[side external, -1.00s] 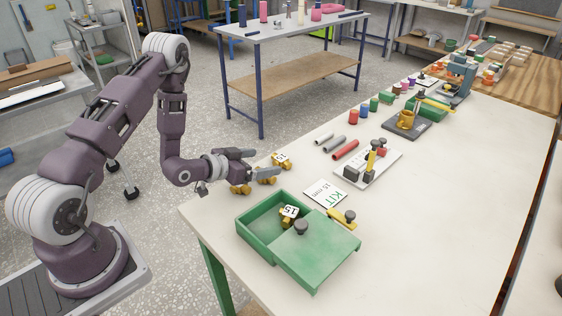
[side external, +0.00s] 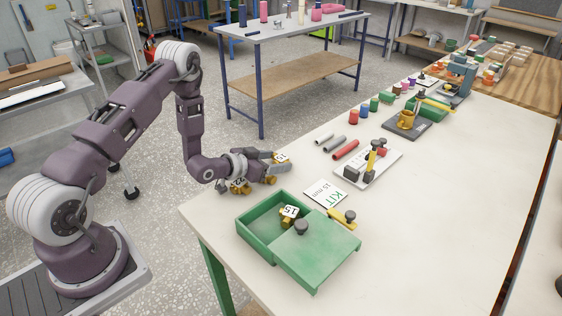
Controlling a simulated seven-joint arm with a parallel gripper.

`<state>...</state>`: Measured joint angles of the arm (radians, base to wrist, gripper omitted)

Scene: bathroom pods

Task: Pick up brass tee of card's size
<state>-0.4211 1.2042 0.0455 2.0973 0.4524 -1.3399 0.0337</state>
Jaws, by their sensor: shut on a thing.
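The white card (side external: 325,194) reads "KIT 15 mm" and lies flat on the bench. My gripper (side external: 280,161) is low over the bench's left edge, shut on a brass tee (side external: 283,157) whose white label seems to read 15. The fingers hide most of that tee, and I cannot tell whether it is clear of the bench. Two more brass tees stand nearby: one (side external: 240,187) below my wrist, with a label partly hidden, and one (side external: 270,180) just below the fingers. Another brass tee labelled 15 (side external: 289,212) sits in the green box (side external: 250,240).
The green box has a lid part (side external: 318,258) with a dark knob. A yellow-handled valve (side external: 342,217) lies beside the card. Grey and red tubes (side external: 345,150) and a white tray (side external: 385,165) with tools stand farther back. The bench's right side is clear.

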